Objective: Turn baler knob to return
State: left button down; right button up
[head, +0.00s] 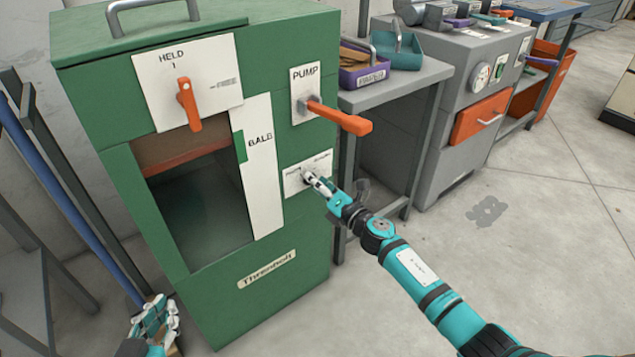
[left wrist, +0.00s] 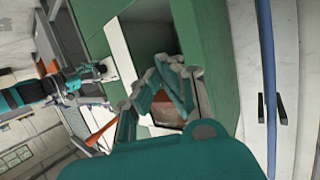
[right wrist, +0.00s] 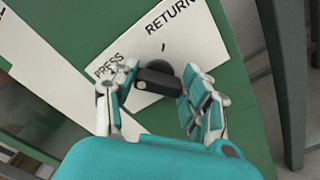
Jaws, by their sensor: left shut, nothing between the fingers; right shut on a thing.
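The green baler (head: 130,190) stands at left in the head view. Its small white plate (head: 293,184) carries the knob. In the right wrist view, the plate (right wrist: 120,40) reads PRESS at left and RETURN at upper right. The dark knob (right wrist: 158,80) has its bar lying roughly level in that view, one end toward the PRESS side. My right gripper (head: 318,184) is shut on the knob, with a finger on either side of it (right wrist: 155,95). My left gripper (head: 152,314) is shut and empty, low beside the baler's front left corner.
An orange pump lever (head: 345,118) sticks out just above my right gripper. An orange handle (head: 187,103) sits on the HELD plate. A grey bench (head: 420,75) with trays stands right of the baler.

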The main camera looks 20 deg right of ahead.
jog(key=m+p, duration=0.2)
jog(key=m, duration=0.3)
jog(key=shift+d, duration=0.1)
jog(key=m+p, duration=0.2)
jog(key=m, duration=0.4)
jog(key=shift+f, duration=0.15)
jog(key=m+p, duration=0.2)
jog(key=m, duration=0.2)
jog(key=shift+f, duration=0.2)
pick_arm(q)
jog(key=s+a+f+g+y, duration=0.1)
jog(key=s+a+f+g, duration=0.1)
jog(key=s+f+g, duration=0.3)
jog(key=s+a+f+g+y, duration=0.1)
jog(key=s+a+f+g, duration=0.2)
jog(key=s, duration=0.6)
jog(key=shift+s+a+f+n+g+y, duration=0.2)
jog(key=shift+f+n+g+y, duration=0.15)
jog(key=shift+f+g, duration=0.85)
pick_arm(e)
jog(key=shift+m, duration=0.9)
pick_arm(q)
jog(key=shift+r, duration=0.15)
pick_arm(e)
jog(key=shift+f, duration=0.1)
jog(key=o, duration=1.2)
jog(key=shift+c, duration=0.2)
